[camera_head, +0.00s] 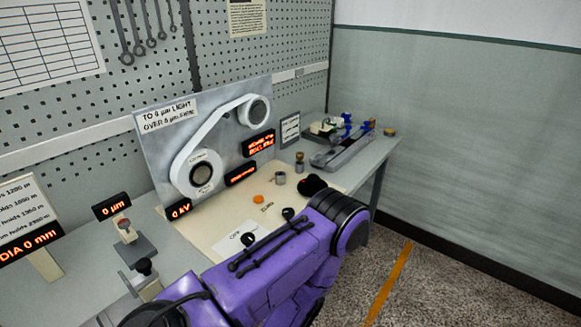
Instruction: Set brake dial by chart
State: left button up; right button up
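An upright grey panel (150,150) stands on the bench and carries a white band running around a lower round white dial (200,174) and an upper dark-centred disc (257,111). I cannot tell which of these, if any, is the brake dial. A sign (168,114) on the panel reads "TO 0 µm LIGHT, OVER 8 µm FIRM". A small card (290,128) stands to its right, with text too small to read. One purple arm of mine crosses the lower middle, covering part of the bench. I see no gripper fingers of either arm.
Lit displays read "0 kV" (178,209), "0 µm" (111,206) and "DIA 0 mm" (30,245). An orange disc (256,199), a small metal cup (280,178) and a grey rail fixture (343,150) are on the bench. The floor at right is clear.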

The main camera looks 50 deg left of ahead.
aim_at(248, 238)
jog(key=z, duration=0.95)
jog(key=i, duration=0.5)
jog(key=u, duration=3.35)
